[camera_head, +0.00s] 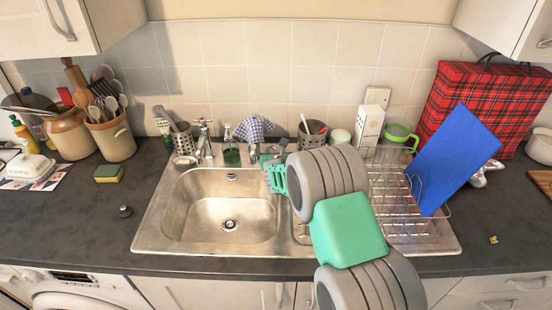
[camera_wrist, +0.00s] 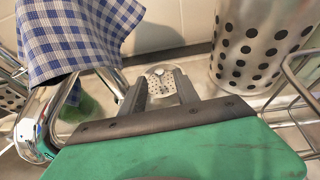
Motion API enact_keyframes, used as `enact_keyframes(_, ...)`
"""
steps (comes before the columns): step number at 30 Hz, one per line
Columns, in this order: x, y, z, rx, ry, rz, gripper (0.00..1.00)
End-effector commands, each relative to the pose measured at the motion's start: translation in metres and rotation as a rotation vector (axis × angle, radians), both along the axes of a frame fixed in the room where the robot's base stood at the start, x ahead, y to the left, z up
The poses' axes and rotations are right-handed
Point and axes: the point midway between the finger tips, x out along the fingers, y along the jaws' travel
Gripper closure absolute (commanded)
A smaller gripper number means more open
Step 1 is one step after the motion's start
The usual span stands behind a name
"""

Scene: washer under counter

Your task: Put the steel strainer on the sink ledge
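The steel strainer (camera_wrist: 163,76) shows in the wrist view as a small round perforated piece with a knob. It lies between and just beyond the two fingertips of my gripper (camera_wrist: 162,88). The fingers are apart; I cannot tell whether they press on its rim or stand open around it. In the head view my gripper (camera_head: 271,176) is low over the back of the sink (camera_head: 165,232), near the sink ledge (camera_head: 215,171); the strainer is not discernible there. Behind the strainer is the pale back ledge, and I cannot tell whether the two touch.
A tap (camera_head: 205,141) with a checked cloth (camera_head: 255,128) close by stands left of my gripper. A perforated steel cutlery holder (camera_wrist: 262,45) is close on the right, with the dish rack (camera_head: 405,215) and a blue board (camera_head: 452,160) further right. The sink basin is empty.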

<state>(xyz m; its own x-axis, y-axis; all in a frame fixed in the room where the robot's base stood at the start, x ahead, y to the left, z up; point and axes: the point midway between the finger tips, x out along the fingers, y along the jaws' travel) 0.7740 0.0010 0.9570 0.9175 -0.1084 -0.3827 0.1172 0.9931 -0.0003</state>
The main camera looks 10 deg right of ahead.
Motion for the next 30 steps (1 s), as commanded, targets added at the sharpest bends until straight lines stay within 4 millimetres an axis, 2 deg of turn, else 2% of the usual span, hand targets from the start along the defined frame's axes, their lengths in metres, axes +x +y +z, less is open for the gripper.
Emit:
enact_keyframes(3, -0.027, 0.004, 0.011, 0.001, -0.002, 0.002, 0.63)
enact_keyframes(9, -0.066, 0.009, 0.028, 0.001, -0.002, 0.002, 0.63)
enact_keyframes(14, -0.082, 0.01, 0.034, 0.004, 0.0, -0.001, 0.63)
enact_keyframes(17, -0.089, 0.008, 0.042, 0.09, 0.011, -0.042, 0.63)
enact_keyframes(20, -0.107, 0.001, 0.055, 0.337, 0.049, -0.169, 0.63)
enact_keyframes(23, -0.141, -0.005, 0.072, 0.7, 0.105, -0.387, 0.63)
enact_keyframes(26, -0.185, -0.009, 0.085, 1.073, 0.151, -0.664, 0.63)
enact_keyframes(30, -0.258, -0.009, 0.097, 1.525, 0.175, -1.109, 0.63)
